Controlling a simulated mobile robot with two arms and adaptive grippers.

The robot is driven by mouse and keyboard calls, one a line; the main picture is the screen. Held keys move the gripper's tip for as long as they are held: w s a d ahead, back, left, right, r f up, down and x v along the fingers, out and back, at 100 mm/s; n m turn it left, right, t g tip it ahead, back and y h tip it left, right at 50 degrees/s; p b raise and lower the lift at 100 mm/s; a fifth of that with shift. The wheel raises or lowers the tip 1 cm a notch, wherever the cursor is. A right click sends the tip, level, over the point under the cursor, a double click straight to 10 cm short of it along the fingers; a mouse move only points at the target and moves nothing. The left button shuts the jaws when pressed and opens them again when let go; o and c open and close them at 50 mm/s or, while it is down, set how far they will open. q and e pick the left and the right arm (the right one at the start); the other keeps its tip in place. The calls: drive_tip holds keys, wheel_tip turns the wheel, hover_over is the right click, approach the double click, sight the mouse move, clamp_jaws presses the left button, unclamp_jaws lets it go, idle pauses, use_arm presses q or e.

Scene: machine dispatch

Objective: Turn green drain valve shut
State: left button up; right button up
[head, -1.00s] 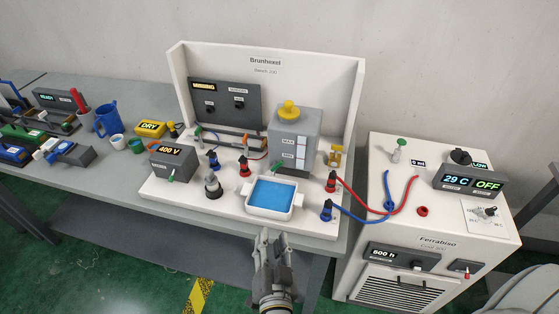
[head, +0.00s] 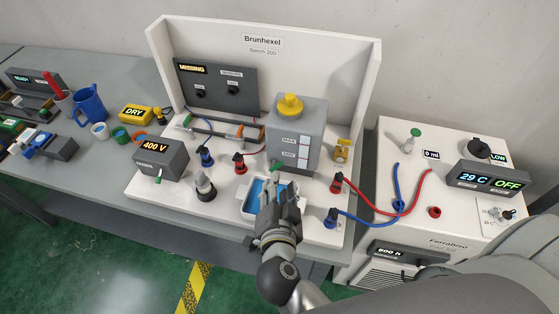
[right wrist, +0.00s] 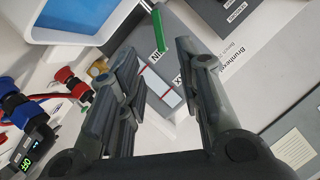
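The green drain valve handle (head: 277,166) shows at the lower front of the grey tank (head: 297,120), above the blue-filled white tray (head: 250,208). In the right wrist view the green handle (right wrist: 159,31) is a slim lever, just beyond and roughly between the fingertips. My right gripper (head: 283,184) is over the tray, close in front of the valve, and hides part of both. In the right wrist view its fingers (right wrist: 160,58) are apart with nothing held between them. My left gripper is not in view.
Red (head: 337,184) and blue (head: 331,218) hose fittings stand right of the tray. A black-and-silver knob (head: 205,187) and the 400 V box (head: 161,158) stand to the left. The white chiller (head: 385,228) is at the right. The bench's back panel (head: 330,60) rises behind the tank.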

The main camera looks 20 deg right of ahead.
sight(279, 166)
drive_tip(key=b+x, duration=0.2)
drive_tip(key=x, duration=0.2)
drive_tip(key=shift+w+f+b, duration=0.25)
drive_tip(key=shift+f+b, duration=0.05)
drive_tip(key=shift+b, duration=0.1)
drive_tip(key=b+x, duration=0.1)
drive_tip(key=x, duration=0.1)
drive_tip(key=shift+w+d+f, duration=0.15)
drive_tip(key=shift+w, duration=0.2)
drive_tip(key=shift+w+d+b, duration=0.25)
drive_tip(key=shift+w+b, duration=0.15)
drive_tip(key=shift+w, duration=0.2)
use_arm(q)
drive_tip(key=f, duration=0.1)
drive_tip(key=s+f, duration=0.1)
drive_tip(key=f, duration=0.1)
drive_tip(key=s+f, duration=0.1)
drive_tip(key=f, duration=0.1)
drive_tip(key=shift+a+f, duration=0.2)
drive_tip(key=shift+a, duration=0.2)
use_arm(e)
clamp_jaws()
